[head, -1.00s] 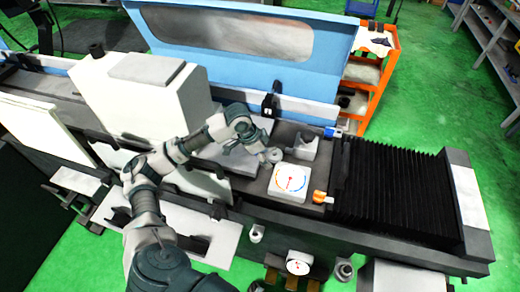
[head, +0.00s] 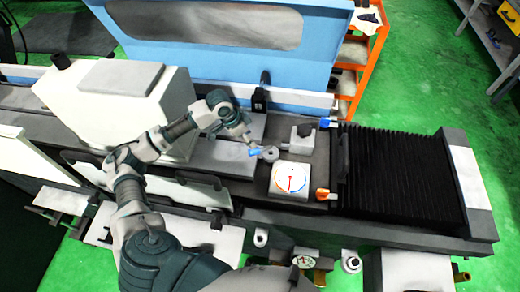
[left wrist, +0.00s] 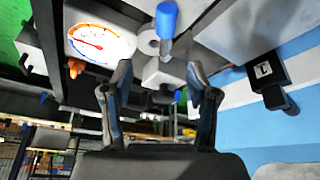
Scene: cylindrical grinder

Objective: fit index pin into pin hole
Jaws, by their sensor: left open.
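The index pin, with a blue handle (head: 256,152), shows just beside my left gripper (head: 247,139) over the machine table. In the left wrist view its blue handle (left wrist: 166,18) is at the top, with a metal shaft below it. The grey ring-shaped part (head: 270,154) lies close to the pin; in the left wrist view a round-holed grey part (left wrist: 148,42) sits right beside the shaft. I cannot tell whether the shaft is in the hole. My left gripper is open in the left wrist view (left wrist: 161,72), its fingers apart with the pin outside them. My right gripper is not in view.
A white dial gauge (head: 290,180) lies beside the ring part. A grey notched block (head: 302,138) stands behind it. Black bellows (head: 400,180) cover the right side. A white housing (head: 115,105) and the blue guard (head: 225,40) bound the left and back.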

